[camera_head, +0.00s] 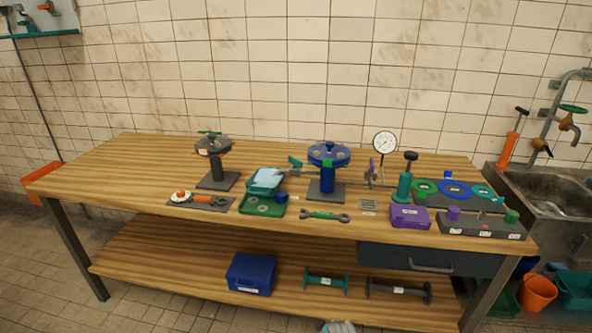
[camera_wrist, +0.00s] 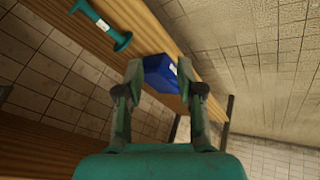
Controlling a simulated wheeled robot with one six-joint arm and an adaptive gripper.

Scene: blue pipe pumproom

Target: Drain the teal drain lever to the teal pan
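A small teal lever (camera_head: 296,162) stands at the left of the blue-wheeled pipe fitting (camera_head: 328,158) on the bench. I take it for the drain lever. A light teal pan (camera_head: 266,180) sits on the bench just left of that fitting, behind a green tray (camera_head: 262,206). In the wrist view, my gripper (camera_wrist: 159,68) is open, its two fingers spread with nothing held. A blue box (camera_wrist: 161,74) shows beyond the fingertips, apparently on the lower shelf. My gripper is away from the lever and pan, which the wrist view does not show.
The lower shelf holds the blue box (camera_head: 251,274), a teal pipe spool (camera_head: 326,281) and a dark spool (camera_head: 399,290). The bench's left end is clear.

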